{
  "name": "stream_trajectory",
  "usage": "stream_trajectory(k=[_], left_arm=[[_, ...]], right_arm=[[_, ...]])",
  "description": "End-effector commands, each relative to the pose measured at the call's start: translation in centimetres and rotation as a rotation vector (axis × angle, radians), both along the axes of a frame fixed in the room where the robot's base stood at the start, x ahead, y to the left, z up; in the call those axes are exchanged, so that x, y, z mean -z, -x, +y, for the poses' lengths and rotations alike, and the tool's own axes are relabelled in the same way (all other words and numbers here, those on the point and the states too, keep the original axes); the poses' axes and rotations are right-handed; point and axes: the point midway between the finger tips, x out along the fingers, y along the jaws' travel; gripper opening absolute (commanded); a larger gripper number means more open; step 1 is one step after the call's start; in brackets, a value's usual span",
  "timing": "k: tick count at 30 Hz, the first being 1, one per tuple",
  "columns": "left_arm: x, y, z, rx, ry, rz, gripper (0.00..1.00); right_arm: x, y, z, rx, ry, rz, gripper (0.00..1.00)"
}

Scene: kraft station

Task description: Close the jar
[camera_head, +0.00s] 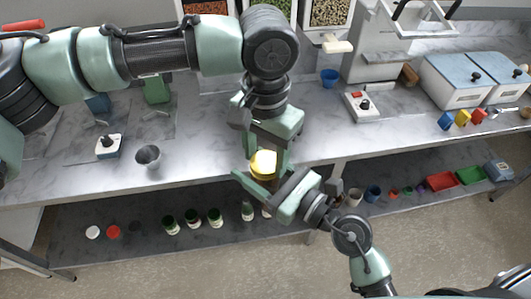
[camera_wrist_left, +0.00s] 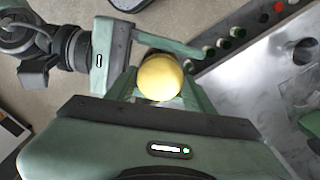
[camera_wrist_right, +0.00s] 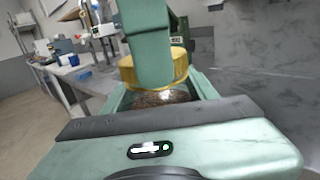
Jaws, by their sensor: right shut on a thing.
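A clear jar (camera_wrist_right: 160,98) with dark brown contents is held in my right gripper (camera_head: 262,186), whose fingers stand on both sides of it. A round yellow lid (camera_head: 263,162) sits over the jar's mouth; it also shows in the left wrist view (camera_wrist_left: 160,77) and the right wrist view (camera_wrist_right: 180,66). Whether it is fully seated cannot be told. My left gripper (camera_head: 264,148) comes down from above with its fingers on either side of the lid. One of its fingers hides part of the lid in the right wrist view. Whether they press on it is unclear.
Both grippers meet at the front edge of the marble counter (camera_head: 205,155). A lower shelf (camera_head: 140,250) holds several jars, lids and colored trays. A dark cup (camera_head: 148,156) and a switch box (camera_head: 108,146) stand on the left; a red-buttoned box (camera_head: 362,106) stands on the right.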

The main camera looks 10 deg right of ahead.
Motion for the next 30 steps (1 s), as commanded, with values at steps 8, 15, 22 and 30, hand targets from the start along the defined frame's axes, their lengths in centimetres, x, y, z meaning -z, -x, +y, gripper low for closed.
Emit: stream_trajectory(k=[8, 15, 22, 30], left_arm=[[0.06, 0.05, -0.02, 0.406, 0.005, 0.005, 0.04], [-0.01, -0.07, 0.06, 0.708, 0.002, 0.002, 0.04], [0.01, -0.06, 0.04, 0.706, 0.002, 0.002, 0.74], [-0.12, -0.04, 0.02, 0.705, 0.003, 0.002, 0.74]], right_arm=[[-0.08, -0.01, -0.01, 0.0, -0.001, -0.002, 0.0], [-0.08, -0.01, -0.02, 0.001, -0.001, -0.002, 0.0], [-0.08, -0.01, -0.02, 0.001, -0.001, -0.001, 0.0], [-0.09, -0.01, -0.01, 0.0, -0.001, -0.002, 0.0]])
